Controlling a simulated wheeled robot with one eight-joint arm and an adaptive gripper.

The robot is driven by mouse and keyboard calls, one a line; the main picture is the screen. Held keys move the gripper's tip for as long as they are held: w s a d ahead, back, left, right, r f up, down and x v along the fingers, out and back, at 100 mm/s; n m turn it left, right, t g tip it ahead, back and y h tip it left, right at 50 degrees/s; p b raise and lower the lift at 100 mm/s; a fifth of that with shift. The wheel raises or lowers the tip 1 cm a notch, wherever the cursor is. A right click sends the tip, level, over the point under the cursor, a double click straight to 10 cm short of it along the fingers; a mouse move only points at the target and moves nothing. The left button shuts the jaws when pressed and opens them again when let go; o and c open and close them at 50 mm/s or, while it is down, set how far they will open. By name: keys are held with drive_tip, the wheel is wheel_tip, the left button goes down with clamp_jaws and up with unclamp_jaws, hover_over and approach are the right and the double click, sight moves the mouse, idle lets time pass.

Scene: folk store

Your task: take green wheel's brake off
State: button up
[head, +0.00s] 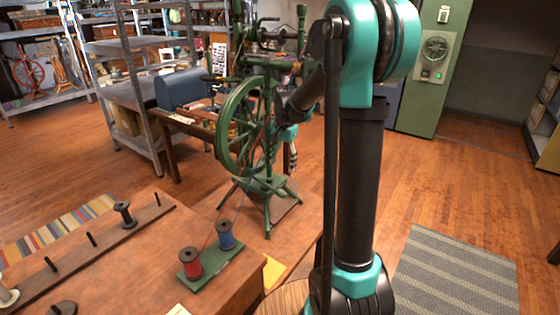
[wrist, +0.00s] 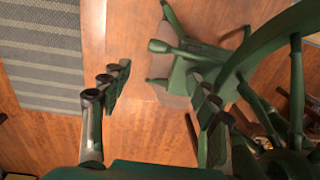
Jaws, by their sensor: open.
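The green spinning wheel (head: 236,128) stands upright on legs in the middle of the head view, its large rim facing left. In the wrist view my gripper (wrist: 158,78) is open and empty, one finger on each side. The wheel's curved rim (wrist: 262,45) and posts show at the right there. A green knob-ended rod (wrist: 172,47) lies beyond the fingertips, in front of the base. I cannot tell which part is the brake.
A stand with a red spool (head: 190,262) and a blue spool (head: 225,236) sits on the front table (head: 140,250), threads rising to the wheel. A blue box (head: 182,89) is behind. A striped grey mat (head: 455,275) lies on open floor at right.

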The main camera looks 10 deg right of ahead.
drive_tip(key=s+d+f+n+t, duration=0.1)
drive_tip(key=s+f+n, duration=0.2)
drive_tip(key=s, duration=0.6)
drive_tip(key=s+d+f+n+t, duration=0.1)
drive_tip(key=s+f+n+t, duration=0.15)
drive_tip(key=s, duration=0.55)
drive_tip(key=s+d+f+n, duration=0.2)
drive_tip(key=s+f+n, duration=0.1)
drive_tip(key=s, duration=0.6)
drive_tip(key=m+g+y, duration=0.1)
drive_tip(key=m+g, duration=0.2)
drive_tip(key=m, duration=0.6)
approach(280, 191)
drive_tip(key=shift+n+t, duration=0.25)
drive_tip(key=f, duration=0.5)
drive_tip(key=a+f, duration=0.1)
drive_tip(key=f, duration=0.2)
drive_tip(key=shift+w+f, duration=0.3)
drive_tip(key=shift+c, duration=0.5)
